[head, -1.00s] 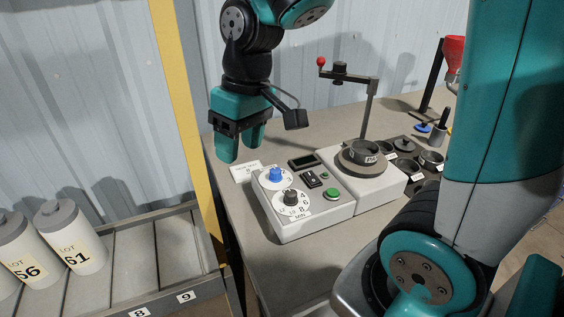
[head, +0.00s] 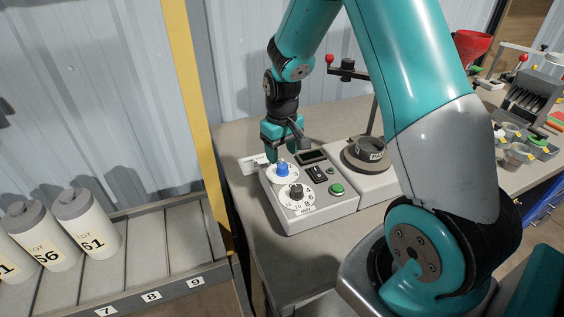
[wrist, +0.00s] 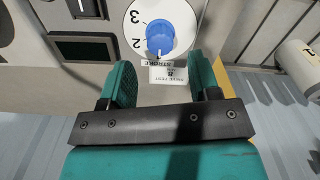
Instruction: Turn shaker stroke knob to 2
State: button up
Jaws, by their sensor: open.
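The blue stroke knob (head: 282,169) sits on a white dial (head: 272,177) at the back left of the shaker's control box (head: 322,210). In the wrist view the blue knob (wrist: 160,40) shows a pale mark on its lower edge, toward the STROKE label; the 2 and 3 are printed to its left. The mark is not at the 2; the number at it is unclear. My gripper (head: 284,151) is open and empty, pointing down just behind the knob. In the wrist view my gripper's fingertips (wrist: 163,80) are apart, with the knob beyond them, not between them.
A black knob (head: 296,192) on its own dial, a black switch (head: 318,174), a small display (head: 312,156) and a green button (head: 337,189) share the box. The shaker (head: 366,155) stands to the right. Lot bottles (head: 87,225) stand on the left rack.

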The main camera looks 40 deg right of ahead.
aim_at(282, 164)
jog(key=shift+f, duration=2.4)
jog(key=c, duration=0.9)
